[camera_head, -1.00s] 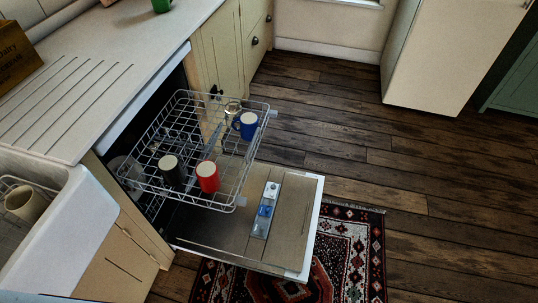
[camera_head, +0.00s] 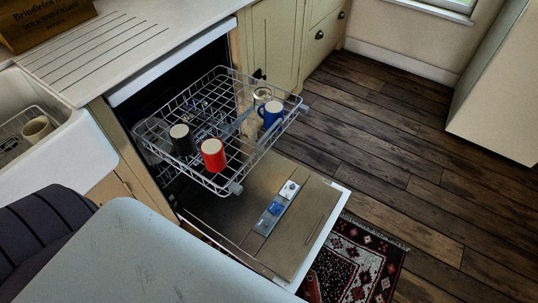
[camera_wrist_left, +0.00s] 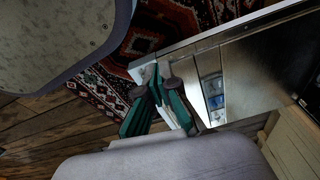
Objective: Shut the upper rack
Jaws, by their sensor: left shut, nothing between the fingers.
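The upper rack (camera_head: 222,184) of the dishwasher is pulled out over the lowered door (camera_head: 325,206). It is a white wire basket. It holds a black mug (camera_head: 181,142), a red mug (camera_head: 213,157), a blue mug (camera_head: 270,113) and a clear glass (camera_head: 261,97) near the blue mug. My left gripper (camera_wrist_left: 160,82) has green fingers, shut and empty. It shows in the left wrist view near the edge of the lowered door (camera_wrist_left: 255,70), apart from the rack. Neither gripper shows in the head view.
A sink (camera_head: 60,140) with a mug in it is at the left, beside the counter (camera_head: 130,48). A patterned rug (camera_head: 360,265) lies by the door. The wooden floor (camera_head: 400,160) to the right is clear. A pale grey surface covers the lower left.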

